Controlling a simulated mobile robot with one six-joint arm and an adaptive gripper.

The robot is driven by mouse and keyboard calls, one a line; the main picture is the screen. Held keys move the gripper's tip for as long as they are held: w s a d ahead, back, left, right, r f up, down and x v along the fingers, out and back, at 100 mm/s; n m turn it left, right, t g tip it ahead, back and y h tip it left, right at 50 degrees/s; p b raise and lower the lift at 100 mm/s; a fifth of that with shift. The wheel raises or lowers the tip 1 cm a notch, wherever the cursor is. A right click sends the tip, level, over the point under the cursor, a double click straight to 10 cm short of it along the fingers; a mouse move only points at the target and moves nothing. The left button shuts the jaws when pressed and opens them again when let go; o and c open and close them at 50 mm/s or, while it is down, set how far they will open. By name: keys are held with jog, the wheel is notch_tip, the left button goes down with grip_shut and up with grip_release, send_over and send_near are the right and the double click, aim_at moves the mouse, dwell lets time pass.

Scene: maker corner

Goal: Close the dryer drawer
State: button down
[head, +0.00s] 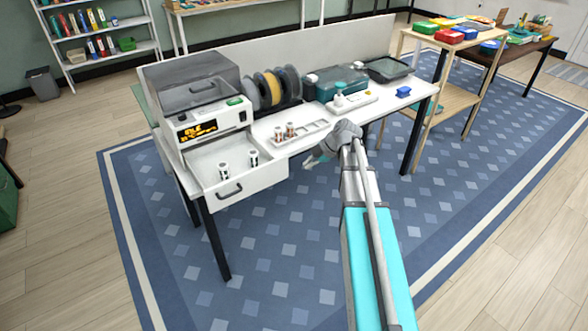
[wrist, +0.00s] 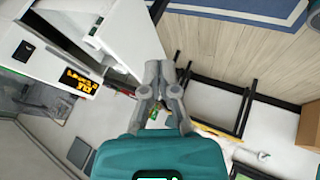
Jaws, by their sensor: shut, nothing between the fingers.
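The dryer (head: 203,118) is a white box with a grey translucent lid and an orange display, on the left end of the white table. Its drawer (head: 262,179) is pulled out toward the front, with a dark handle (head: 229,190) on its face. Two small cylinders (head: 224,170) stand inside the drawer. My gripper (head: 314,160) is right of the drawer, apart from it, partly hidden behind my wrist. In the wrist view my gripper (wrist: 161,70) is shut and empty, with the white drawer (wrist: 135,38) to its upper left and the dryer's display (wrist: 80,81) to its left.
Filament spools (head: 270,88), a teal case (head: 336,82), a white tray with small copper-coloured pieces (head: 291,130) and a blue block (head: 404,91) are on the white table (head: 385,112). A wooden rack (head: 452,95) stands at right. The blue rug (head: 270,255) before the drawer is clear.

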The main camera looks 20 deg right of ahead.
aim_at(279, 176)
jog(key=shift+f, duration=0.15)
jog(key=shift+w+a+f+b, duration=1.05)
jog(key=shift+w+f+b, duration=0.15)
jog(key=shift+f+b, duration=0.1)
jog(key=shift+w+a+f+b, duration=1)
jog(key=shift+w+f+b, duration=0.15)
jog(key=shift+f+b, duration=0.15)
jog(key=shift+w+a+f+b, duration=1.05)
jog(key=shift+w+f+b, duration=0.2)
jog(key=shift+b, duration=0.1)
